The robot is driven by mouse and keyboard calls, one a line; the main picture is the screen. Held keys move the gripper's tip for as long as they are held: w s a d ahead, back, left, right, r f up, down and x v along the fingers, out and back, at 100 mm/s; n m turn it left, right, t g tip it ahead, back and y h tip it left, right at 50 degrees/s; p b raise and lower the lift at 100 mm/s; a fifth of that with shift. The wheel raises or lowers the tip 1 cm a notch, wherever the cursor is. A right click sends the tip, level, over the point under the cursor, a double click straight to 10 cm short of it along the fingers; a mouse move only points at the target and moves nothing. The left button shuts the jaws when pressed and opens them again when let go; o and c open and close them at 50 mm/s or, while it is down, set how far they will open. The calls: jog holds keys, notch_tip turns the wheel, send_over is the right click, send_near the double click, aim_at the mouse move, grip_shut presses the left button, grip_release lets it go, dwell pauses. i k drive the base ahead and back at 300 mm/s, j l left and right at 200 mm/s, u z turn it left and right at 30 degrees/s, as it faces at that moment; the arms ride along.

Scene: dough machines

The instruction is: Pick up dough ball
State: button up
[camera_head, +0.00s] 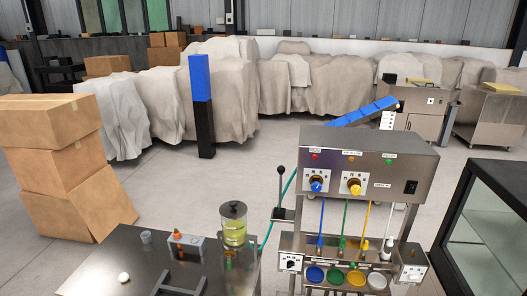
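A small white ball (124,277), which looks like the dough ball, rests on the dark metal table (92,262) at the lower left, near its left edge. A flat dark frame (180,284) lies to its right, partly cut off by the bottom of the picture; I cannot tell what it is. No gripper can be made out in this view.
The table also holds a small grey cup (146,236), a control box with an orange knob (186,245) and a clear container of yellow liquid (233,226). A metal machine (368,160) stands right. Stacked cardboard boxes (62,165) stand left. Open floor lies behind.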

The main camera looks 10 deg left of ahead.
aim_at(124, 278)
jog(key=u, duration=1.8)
jog(key=z, duration=2.1)
jog(key=u, duration=2.1)
jog(key=i+j, duration=0.55)
jog(key=j, duration=0.2)
